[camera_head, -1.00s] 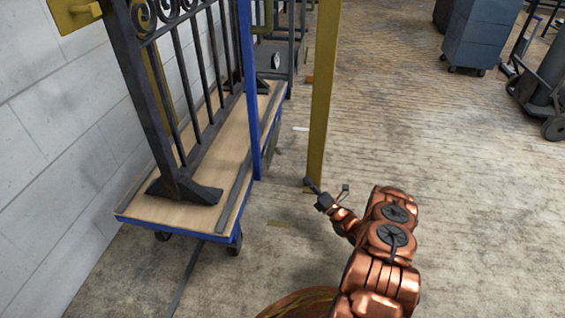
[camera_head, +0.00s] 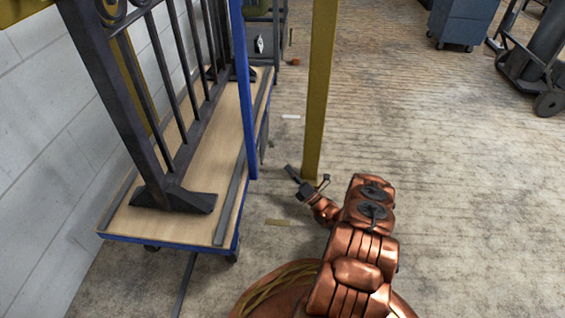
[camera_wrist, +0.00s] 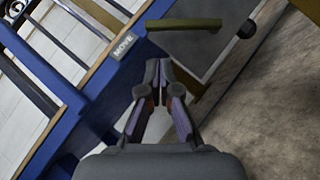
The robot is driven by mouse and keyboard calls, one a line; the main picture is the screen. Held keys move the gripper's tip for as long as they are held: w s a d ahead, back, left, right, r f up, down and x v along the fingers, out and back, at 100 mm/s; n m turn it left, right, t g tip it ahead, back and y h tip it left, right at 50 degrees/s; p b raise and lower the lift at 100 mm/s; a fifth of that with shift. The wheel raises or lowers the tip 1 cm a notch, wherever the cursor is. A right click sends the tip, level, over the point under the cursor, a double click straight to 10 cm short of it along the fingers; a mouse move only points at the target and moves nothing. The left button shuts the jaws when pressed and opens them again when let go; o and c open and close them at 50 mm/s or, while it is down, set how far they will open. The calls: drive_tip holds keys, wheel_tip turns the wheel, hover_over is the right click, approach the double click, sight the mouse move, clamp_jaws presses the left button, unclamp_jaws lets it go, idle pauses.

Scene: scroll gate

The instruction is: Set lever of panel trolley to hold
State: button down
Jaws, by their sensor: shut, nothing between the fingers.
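The panel trolley (camera_head: 171,244) stands at left in the head view. It has a pale wooden deck, a blue edge and a blue upright (camera_head: 242,90). In the wrist view its blue frame (camera_wrist: 72,118) carries a small plate reading "MOVE" (camera_wrist: 123,45). An olive bar (camera_wrist: 185,24) lies across a grey panel (camera_wrist: 205,48) there, beyond my fingertips; I cannot tell whether it is the lever. No "hold" marking is readable. My gripper (camera_head: 306,184) is right of the trolley, low near the yellow post. In the wrist view my gripper (camera_wrist: 159,75) is shut and empty.
A dark iron gate panel (camera_head: 175,195) stands on the deck beside a pale block wall (camera_head: 65,165). A yellow post (camera_head: 320,85) rises just behind my gripper. A blue-grey cabinet (camera_head: 463,22) and a hand truck (camera_head: 530,75) stand far right. Floor at right is clear.

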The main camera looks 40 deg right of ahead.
sight(271, 144)
drive_tip(key=x, duration=0.9)
drive_tip(key=shift+w+r, duration=0.15)
drive_tip(key=shift+a, duration=0.1)
idle(0.3)
drive_tip(key=shift+r, duration=0.1)
